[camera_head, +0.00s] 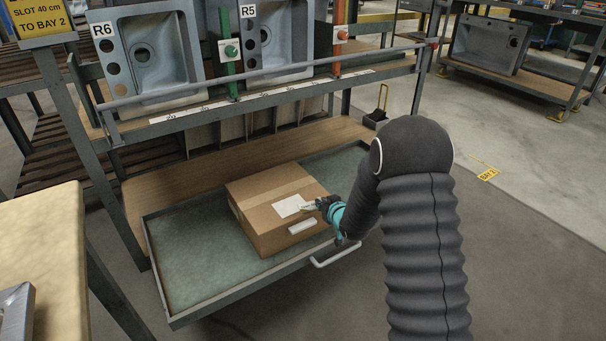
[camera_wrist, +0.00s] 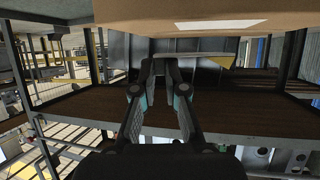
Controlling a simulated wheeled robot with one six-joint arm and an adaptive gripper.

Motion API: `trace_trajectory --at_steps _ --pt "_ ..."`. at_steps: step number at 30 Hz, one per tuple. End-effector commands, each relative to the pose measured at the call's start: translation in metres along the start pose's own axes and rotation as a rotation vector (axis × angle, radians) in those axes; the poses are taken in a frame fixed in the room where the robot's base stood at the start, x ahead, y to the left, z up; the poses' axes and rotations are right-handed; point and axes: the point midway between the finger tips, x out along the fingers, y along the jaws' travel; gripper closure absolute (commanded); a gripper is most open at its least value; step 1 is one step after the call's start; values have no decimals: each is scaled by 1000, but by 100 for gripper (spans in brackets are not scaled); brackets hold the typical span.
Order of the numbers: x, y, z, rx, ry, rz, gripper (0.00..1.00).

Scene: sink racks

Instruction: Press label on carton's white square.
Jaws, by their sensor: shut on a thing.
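The brown carton (camera_head: 268,228) sits on the green-lined pull-out tray (camera_head: 190,270). Its top bears a white square (camera_head: 289,206), and a smaller white patch (camera_head: 302,226) is on its near side. My gripper (camera_head: 320,204) is at the right edge of the carton's top, close beside the white square. In the wrist view my gripper's fingers (camera_wrist: 172,66) are shut on a thin pale piece seen edge-on, which looks like the label (camera_wrist: 205,55). The carton (camera_wrist: 130,15) fills the top of that view. I cannot tell whether the label touches the carton.
Grey sinks (camera_head: 155,55) stand in the rack above the tray, with a rail (camera_head: 270,72) in front. The tray has a handle (camera_head: 335,254) at its front. A pale worktop (camera_head: 40,260) is at the left.

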Motion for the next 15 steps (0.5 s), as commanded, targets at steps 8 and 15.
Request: trace_trajectory --at_steps 8,15 --pt "38 -37 -70 -81 1 -162 100" --pt "46 -41 -78 -90 -1 -186 100"
